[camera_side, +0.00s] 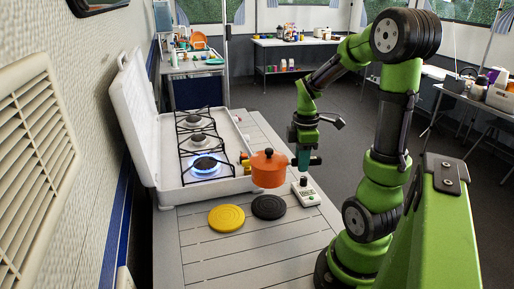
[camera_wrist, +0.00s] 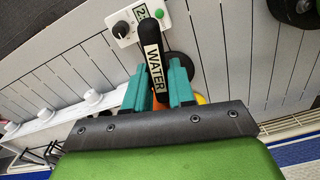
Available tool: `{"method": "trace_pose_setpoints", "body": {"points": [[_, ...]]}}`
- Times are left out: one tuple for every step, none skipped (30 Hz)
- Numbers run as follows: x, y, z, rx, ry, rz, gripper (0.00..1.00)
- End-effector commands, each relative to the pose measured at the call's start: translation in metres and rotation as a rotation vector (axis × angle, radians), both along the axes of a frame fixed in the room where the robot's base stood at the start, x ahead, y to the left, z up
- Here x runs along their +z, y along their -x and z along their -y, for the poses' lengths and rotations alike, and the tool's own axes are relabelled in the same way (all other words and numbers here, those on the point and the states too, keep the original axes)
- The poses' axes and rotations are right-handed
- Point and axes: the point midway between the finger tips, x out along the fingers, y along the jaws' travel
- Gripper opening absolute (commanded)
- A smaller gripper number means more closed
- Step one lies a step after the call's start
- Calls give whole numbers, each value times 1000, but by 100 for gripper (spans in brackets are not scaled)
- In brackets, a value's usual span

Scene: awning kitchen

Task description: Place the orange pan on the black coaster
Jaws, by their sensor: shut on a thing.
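The orange pan (camera_side: 268,172), with a black-knobbed lid, is beside the stove's right front corner in the side view. It appears raised above the table, behind the black coaster (camera_side: 268,207). My gripper (camera_side: 304,158) is at the pan's right and shut on its handle. In the wrist view, the black handle (camera_wrist: 152,58) labelled WATER sits between my teal fingers (camera_wrist: 158,88). The pan body is mostly hidden there, with slivers of orange. Part of the black coaster (camera_wrist: 183,65) shows beyond the right finger. No pan rests on the coaster.
A yellow coaster (camera_side: 226,218) lies left of the black one. A white device with a dial (camera_side: 305,192) stands close at right. The white stove (camera_side: 205,188) has a lit blue burner (camera_side: 205,165) and an upright lid. The slatted table front is clear.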

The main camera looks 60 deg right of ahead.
Motion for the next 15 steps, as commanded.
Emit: {"method": "trace_pose_setpoints", "body": {"points": [[-3,1,-1,53,2,1,0],[-4,1,-1,79,3,2,0],[-4,0,0,109,7,5,0],[-5,0,0,126,9,7,0],[-7,0,1,139,11,7,0],[-11,0,0,150,9,6,0],[-16,0,0,156,9,5,0],[-21,0,0,158,8,4,0],[-27,0,0,160,8,4,0],[-31,0,0,161,9,5,0],[-35,0,0,160,9,5,0],[-40,0,0,160,8,5,0],[-42,0,1,159,9,5,0],[-45,0,1,159,10,6,0],[-49,0,1,158,9,5,0]]}}
